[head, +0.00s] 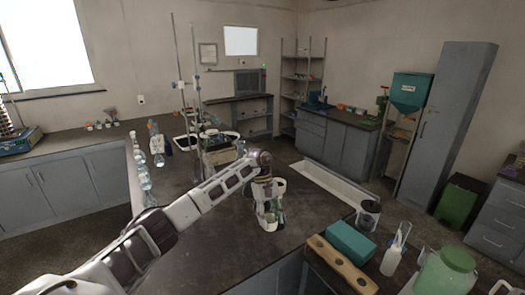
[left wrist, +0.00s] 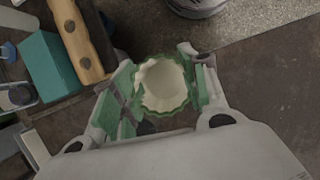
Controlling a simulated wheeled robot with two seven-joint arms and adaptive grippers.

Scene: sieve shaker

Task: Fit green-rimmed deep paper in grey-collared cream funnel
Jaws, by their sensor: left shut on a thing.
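My left gripper (head: 270,218) is over the dark bench near its front right part, fingers pointing down. In the left wrist view, the green-rimmed deep paper (left wrist: 163,88), pale and fluted inside, sits mouth toward the camera between the two green-padded fingers (left wrist: 166,92), which are shut on it. What lies beneath the paper is hidden. In the head view a small cream shape (head: 280,186) shows just behind the gripper; I cannot tell whether it is the grey-collared cream funnel. My right gripper is in neither view.
To the right are a wooden block with holes (head: 340,264), a teal box (head: 350,240), a grey can (head: 368,213), a wash bottle (head: 393,256) and a green jar (head: 447,272). Tall stands (head: 195,90) and glassware (head: 145,180) stand at the back left. Bench around the gripper is mostly clear.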

